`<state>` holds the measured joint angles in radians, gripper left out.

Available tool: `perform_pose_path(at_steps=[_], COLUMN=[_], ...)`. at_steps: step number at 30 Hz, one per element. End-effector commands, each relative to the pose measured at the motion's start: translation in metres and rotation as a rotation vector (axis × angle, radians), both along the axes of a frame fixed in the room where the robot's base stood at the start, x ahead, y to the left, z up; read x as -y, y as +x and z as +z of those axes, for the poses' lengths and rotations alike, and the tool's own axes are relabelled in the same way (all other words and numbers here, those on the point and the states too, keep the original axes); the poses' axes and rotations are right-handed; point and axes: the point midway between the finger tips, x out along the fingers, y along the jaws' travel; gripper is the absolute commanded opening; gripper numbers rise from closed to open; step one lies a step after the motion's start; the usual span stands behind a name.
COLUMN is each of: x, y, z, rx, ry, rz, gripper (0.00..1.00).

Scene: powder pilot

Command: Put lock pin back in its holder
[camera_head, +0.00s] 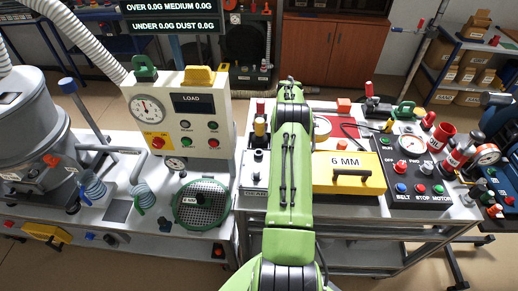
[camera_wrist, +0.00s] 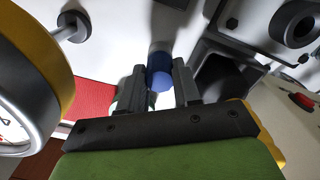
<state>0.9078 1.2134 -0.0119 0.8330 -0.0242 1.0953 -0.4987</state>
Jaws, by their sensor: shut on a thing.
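My gripper (camera_wrist: 159,78) is shut on a short blue cylinder with a rounded end, which looks like the lock pin (camera_wrist: 160,74). In the head view my green arm hides the gripper and the pin. I cannot make out for sure which thing is the pin's holder.
In the wrist view a yellow-rimmed gauge (camera_wrist: 32,85) is close on the left, and a dark block (camera_wrist: 262,35) is on the right. In the head view a yellow 6 MM box (camera_head: 347,175) and a black control panel (camera_head: 425,180) stand right of my arm, and a LOAD console (camera_head: 180,115) left.

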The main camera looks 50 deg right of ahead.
Motion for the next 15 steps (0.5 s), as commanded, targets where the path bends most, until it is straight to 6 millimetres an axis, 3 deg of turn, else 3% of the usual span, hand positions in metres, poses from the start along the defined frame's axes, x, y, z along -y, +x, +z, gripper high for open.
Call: perform_pose_path(at_steps=[7,8,13,15], x=[0.0001,0.0001,0.0001,0.0001], y=[0.0,0.0,0.0,0.0], z=[-0.0061,-0.0053,-0.0047,-0.0046], rx=[0.0,0.0,0.0,0.0], ry=[0.0,0.0,0.0,0.0], rz=[0.0,0.0,0.0,0.0], gripper=[0.0,0.37,0.62,0.62])
